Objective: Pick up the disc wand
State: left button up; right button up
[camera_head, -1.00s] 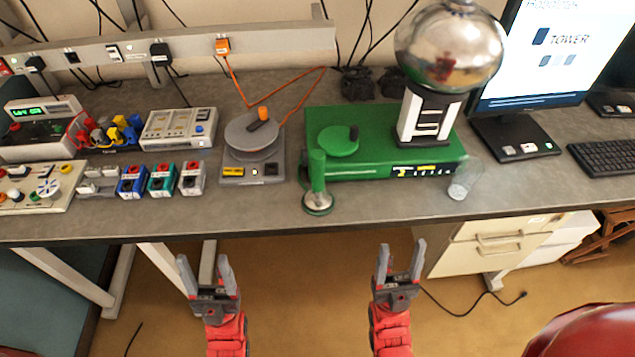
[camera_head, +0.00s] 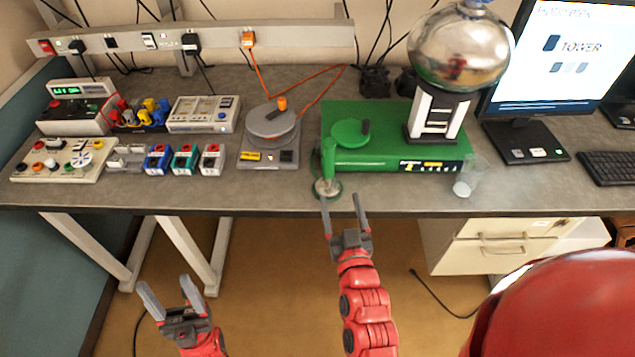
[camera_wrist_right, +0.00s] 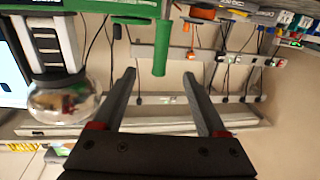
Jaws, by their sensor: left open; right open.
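The disc wand (camera_head: 328,159) has a green upright handle on a round metal disc at its foot. It stands at the table's front edge, by the front left corner of the green box. In the right wrist view its green handle (camera_wrist_right: 161,47) shows upside down, beyond and between the fingertips. My right gripper (camera_head: 343,203) is open and empty, just in front of the wand, its left fingertip near the disc in the picture. I cannot tell whether they touch. My left gripper (camera_head: 168,294) is open and empty, low in front of the table.
The green box (camera_head: 400,168) carries a green round plate (camera_head: 349,133) and a silver globe (camera_head: 460,45) on a stand. A clear cup (camera_head: 466,182) stands to the right. A grey turntable device (camera_head: 268,140) and several boxes stand to the left.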

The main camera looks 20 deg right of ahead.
jog(key=b, duration=0.3)
send_near(331, 163)
jog(key=w, duration=0.1)
jog(key=w+p, duration=0.1)
jog(key=w, duration=0.1)
jog(key=w+p, duration=0.1)
jog(key=w, duration=0.2)
jog(key=w+d, duration=0.1)
jog(key=w, duration=0.2)
jog(key=shift+w+f+p, duration=0.1)
jog(key=shift+p, duration=0.3)
jog(key=w+p, duration=0.2)
jog(key=w, duration=0.1)
jog(key=w+p, duration=0.1)
jog(key=shift+w+d+r, duration=0.25)
jog(key=shift+w+r, duration=0.05)
jog(key=shift+w+f, duration=0.2)
jog(key=shift+w, duration=0.15)
jog(key=shift+c, duration=0.3)
grip_shut()
